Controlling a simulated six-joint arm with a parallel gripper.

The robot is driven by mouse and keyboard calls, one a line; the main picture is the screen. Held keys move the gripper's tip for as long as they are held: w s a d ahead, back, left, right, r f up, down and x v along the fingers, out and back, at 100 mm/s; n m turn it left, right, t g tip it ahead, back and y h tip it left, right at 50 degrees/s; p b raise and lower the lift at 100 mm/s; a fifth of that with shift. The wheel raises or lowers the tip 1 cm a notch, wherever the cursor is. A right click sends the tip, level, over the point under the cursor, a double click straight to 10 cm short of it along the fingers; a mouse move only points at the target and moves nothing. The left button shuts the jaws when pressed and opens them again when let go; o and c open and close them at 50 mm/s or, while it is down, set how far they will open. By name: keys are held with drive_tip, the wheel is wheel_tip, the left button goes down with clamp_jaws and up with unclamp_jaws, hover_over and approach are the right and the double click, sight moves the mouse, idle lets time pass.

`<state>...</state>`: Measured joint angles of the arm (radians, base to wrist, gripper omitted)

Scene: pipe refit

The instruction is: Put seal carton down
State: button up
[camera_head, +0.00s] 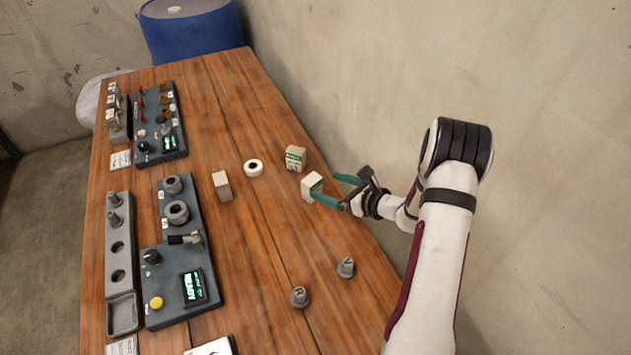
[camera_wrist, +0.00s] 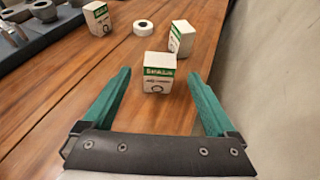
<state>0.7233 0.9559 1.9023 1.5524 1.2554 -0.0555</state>
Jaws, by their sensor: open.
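A small white carton with a green band, printed with what looks like "SEALS" (camera_wrist: 158,72), stands upright on the wooden table. In the head view this seal carton (camera_head: 312,186) is right at my gripper's fingertips. My gripper (camera_head: 331,190) is open, with its two green fingers (camera_wrist: 155,95) spread wide. In the wrist view the carton stands just beyond and between the fingertips, with gaps on both sides. Nothing is held. Two similar cartons stand nearby, one behind to the right (camera_wrist: 182,38) and one farther left (camera_wrist: 97,18).
A white tape-like ring (camera_head: 253,168) lies among the cartons. Two grey knobs, R (camera_head: 300,297) and V (camera_head: 346,267), stand at the near right. Grey device panels (camera_head: 175,285) and a holed rack (camera_head: 118,250) line the left side. The wall is close on the right.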

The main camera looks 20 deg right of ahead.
drive_tip(key=v, duration=0.5)
drive_tip(key=s+a+r+n+g+y, duration=0.25)
drive_tip(key=a+r+n, duration=0.2)
drive_tip(key=a, duration=0.25)
drive_tip(key=s+a+r+n+g+y, duration=0.1)
drive_tip(key=s+a+r+n+g, duration=0.3)
drive_tip(key=a, duration=0.4)
drive_tip(key=s+a+r+n+g+y, duration=0.25)
drive_tip(key=a+r+n, duration=0.2)
drive_tip(key=a, duration=0.25)
drive_tip(key=s+a+r+n+g+h, duration=0.1)
drive_tip(key=s+a+n+g+h, duration=0.25)
drive_tip(key=s+n, duration=0.4)
drive_tip(key=s+d+n+h, duration=0.4)
drive_tip(key=s+n+h, duration=0.1)
drive_tip(key=s, duration=0.8)
drive_tip(key=shift+s+f+h, duration=0.15)
drive_tip(key=shift+f+h, duration=0.05)
drive_tip(key=shift+h, duration=0.15)
drive_tip(key=shift+n, duration=0.25)
drive_tip(key=shift+c, duration=1.1)
